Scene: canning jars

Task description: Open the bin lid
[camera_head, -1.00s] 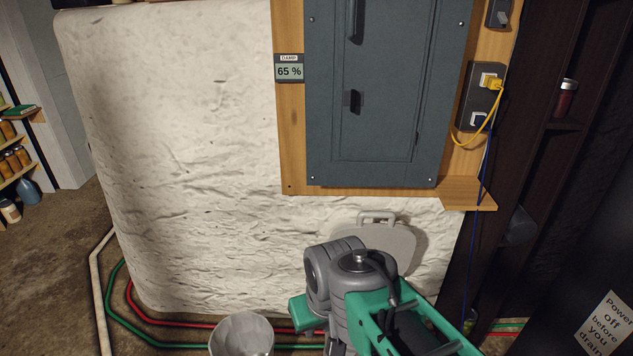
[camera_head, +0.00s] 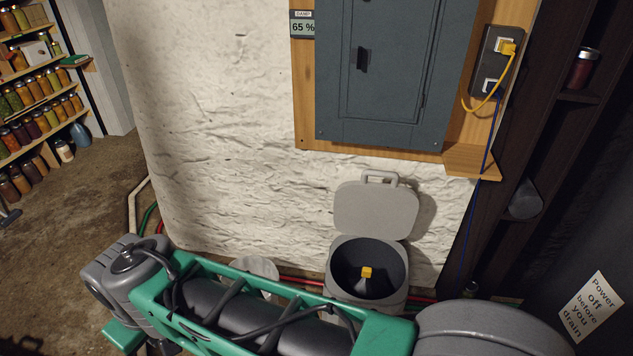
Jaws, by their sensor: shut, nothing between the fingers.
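The grey bin (camera_head: 343,296) stands against the white stone wall, below the electrical panel. Its lid (camera_head: 375,212) is up, with the handle at the top, and leans back near the wall. The dark inside of the bin shows, with a small yellow object (camera_head: 367,272) in it. My arm crosses the bottom of the view in front of the bin and hides its lower part. My gripper is not visible; only the arm's links and joints show.
A pale round container (camera_head: 255,267) stands left of the bin, partly behind my arm. Red and green hoses run along the wall's foot. A dark shelf (camera_head: 500,160) stands on the right. Jar shelves (camera_head: 40,110) are at the far left, with open floor before them.

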